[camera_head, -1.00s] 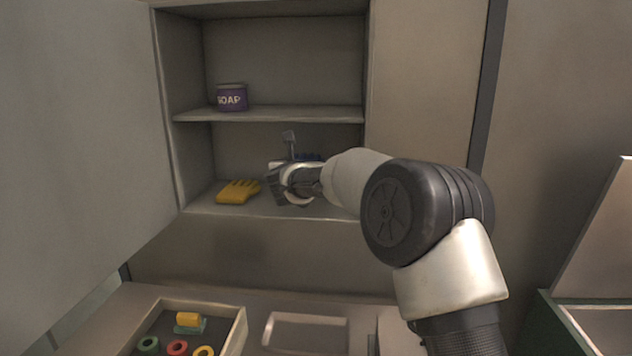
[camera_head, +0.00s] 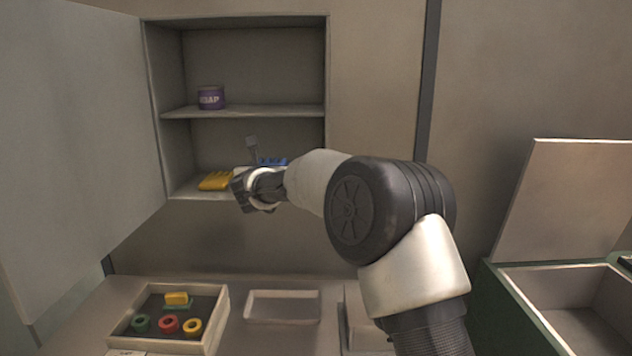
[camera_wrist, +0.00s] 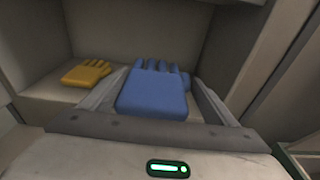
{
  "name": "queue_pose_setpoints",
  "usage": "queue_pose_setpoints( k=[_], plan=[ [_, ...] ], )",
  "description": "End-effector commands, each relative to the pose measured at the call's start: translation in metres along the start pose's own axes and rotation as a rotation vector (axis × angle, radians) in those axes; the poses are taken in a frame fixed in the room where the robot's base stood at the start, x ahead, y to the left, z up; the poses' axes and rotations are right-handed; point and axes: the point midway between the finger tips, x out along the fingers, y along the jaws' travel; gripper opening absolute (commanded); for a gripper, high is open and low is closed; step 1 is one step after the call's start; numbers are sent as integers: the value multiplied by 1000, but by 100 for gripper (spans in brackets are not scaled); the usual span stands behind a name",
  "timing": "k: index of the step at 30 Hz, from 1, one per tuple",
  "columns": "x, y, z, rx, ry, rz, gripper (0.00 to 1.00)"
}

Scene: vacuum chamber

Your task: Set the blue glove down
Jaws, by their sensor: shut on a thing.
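The blue glove (camera_wrist: 153,92) lies between the fingers of my gripper (camera_wrist: 155,100) in the wrist view, its fingers pointing away toward the cabinet. In the head view only a bit of the blue glove (camera_head: 274,162) shows above my wrist; the rest is hidden behind it. My gripper (camera_head: 252,165) is shut on the glove, at the front of the cabinet's lower shelf (camera_head: 190,192). A yellow glove (camera_head: 215,181) lies on that shelf, left of my gripper; it also shows in the wrist view (camera_wrist: 86,73). I cannot tell whether the blue glove touches the shelf.
A purple soap tin (camera_head: 211,98) stands on the upper shelf (camera_head: 250,111). The cabinet door (camera_head: 80,130) is open at left. Below are a tray (camera_head: 218,322) with several rings and a sponge, and an empty shallow tray (camera_head: 283,307). An open green box (camera_head: 505,310) stands at right.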

Motion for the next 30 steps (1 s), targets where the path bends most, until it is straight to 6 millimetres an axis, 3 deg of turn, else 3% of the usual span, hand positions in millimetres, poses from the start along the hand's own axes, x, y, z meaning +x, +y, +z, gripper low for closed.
queue_pose_setpoints(
  k=[8,11,21,24,30],
  plan=[
    [-36,-46,-52,-6,5,-4,60],
    [-56,-69,-79,-6,6,-4,60],
    [-150,-180,-215,1,11,-7,60],
    [-173,-206,-247,3,11,-5,60],
    [-206,-243,-292,4,8,-4,60]
  ],
)
